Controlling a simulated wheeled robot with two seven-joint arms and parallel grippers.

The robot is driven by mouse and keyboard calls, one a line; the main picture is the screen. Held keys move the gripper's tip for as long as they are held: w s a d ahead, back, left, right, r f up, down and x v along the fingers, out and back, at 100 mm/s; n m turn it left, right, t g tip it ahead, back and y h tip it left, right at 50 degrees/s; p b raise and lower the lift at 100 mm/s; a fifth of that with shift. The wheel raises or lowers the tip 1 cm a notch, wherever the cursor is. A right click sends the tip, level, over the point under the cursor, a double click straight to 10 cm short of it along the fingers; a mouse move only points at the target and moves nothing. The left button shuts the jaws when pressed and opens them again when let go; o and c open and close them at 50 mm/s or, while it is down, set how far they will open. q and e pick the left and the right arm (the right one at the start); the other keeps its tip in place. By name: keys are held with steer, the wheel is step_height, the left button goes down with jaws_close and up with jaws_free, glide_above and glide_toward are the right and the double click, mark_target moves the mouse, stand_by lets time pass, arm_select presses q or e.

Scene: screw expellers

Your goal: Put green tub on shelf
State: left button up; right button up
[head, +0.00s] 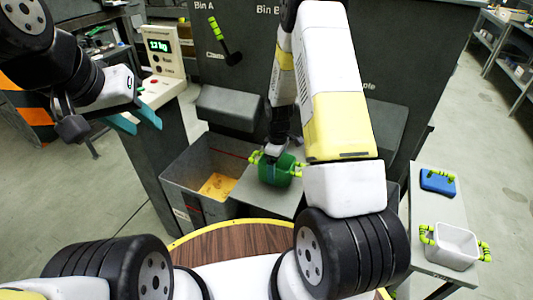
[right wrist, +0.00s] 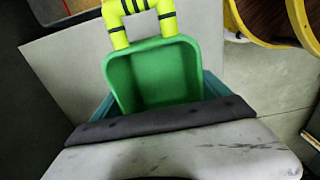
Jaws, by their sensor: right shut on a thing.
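The green tub (head: 283,174), with yellow-green handles, is in the middle of the head view, at the grey shelf (head: 257,194) in front of the dark machine. My right gripper (head: 277,152) reaches down to it from above and is shut on it. In the right wrist view the tub (right wrist: 155,75) looks empty, with a teal finger on either side and one handle (right wrist: 140,20) at the top. I cannot tell whether the tub's bottom touches the shelf. My left gripper (head: 136,118) is open and empty at the upper left, away from the tub.
A grey bin (head: 180,172) with yellow-orange material inside stands left of the shelf. A side table (head: 437,207) at right holds a white tub (head: 452,247) and a blue object (head: 437,182). A control panel (head: 161,62) stands near my left gripper. A round wooden surface (head: 225,240) is in front.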

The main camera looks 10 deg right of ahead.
steer(key=shift+w+a+f, duration=0.1)
steer(key=shift+w+a, duration=0.1)
steer(key=shift+w, duration=0.75)
steer(key=shift+f, duration=1.75)
steer(key=shift+f, duration=0.1)
steer(key=o, duration=1.3)
